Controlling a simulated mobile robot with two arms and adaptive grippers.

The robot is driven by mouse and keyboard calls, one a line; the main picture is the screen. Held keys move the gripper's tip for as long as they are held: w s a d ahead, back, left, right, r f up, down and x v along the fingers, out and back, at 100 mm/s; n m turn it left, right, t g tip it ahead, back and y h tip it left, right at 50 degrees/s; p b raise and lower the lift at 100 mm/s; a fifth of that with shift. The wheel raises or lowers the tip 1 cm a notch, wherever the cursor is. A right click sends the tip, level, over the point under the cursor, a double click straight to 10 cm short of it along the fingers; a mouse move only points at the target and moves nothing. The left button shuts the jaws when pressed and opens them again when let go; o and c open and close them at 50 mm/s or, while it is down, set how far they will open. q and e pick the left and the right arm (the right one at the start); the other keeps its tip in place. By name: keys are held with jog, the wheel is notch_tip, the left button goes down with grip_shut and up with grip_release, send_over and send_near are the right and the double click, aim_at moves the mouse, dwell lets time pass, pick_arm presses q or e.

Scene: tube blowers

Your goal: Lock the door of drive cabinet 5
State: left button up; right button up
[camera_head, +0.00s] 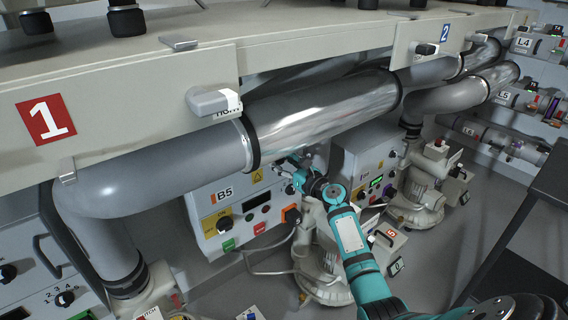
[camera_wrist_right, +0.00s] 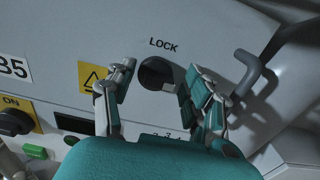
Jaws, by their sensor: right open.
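Drive cabinet 5 (camera_head: 240,181) is a light grey box under the big pipe, with a B5 label (camera_head: 224,194). In the right wrist view its front (camera_wrist_right: 90,40) shows a black round LOCK knob (camera_wrist_right: 155,73) below the word LOCK, with a pale mark at its lower right. A dark door handle (camera_wrist_right: 256,75) is to the right of the knob. My right gripper (camera_wrist_right: 158,90) is open, one finger on each side of the knob; I cannot tell whether they touch it. In the head view the right gripper (camera_head: 299,171) is at the cabinet's right side, hiding the knob. My left gripper is not in view.
A silver pipe (camera_head: 325,115) runs closely above the cabinet. An ON switch (camera_head: 217,223), a green button (camera_head: 229,245) and an orange plug (camera_head: 291,214) are on its front. A pale valve body (camera_head: 320,262) stands beside my right arm. Another cabinet (camera_head: 365,160) is farther right.

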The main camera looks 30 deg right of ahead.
jog(key=shift+r, duration=0.1)
jog(key=c, duration=1)
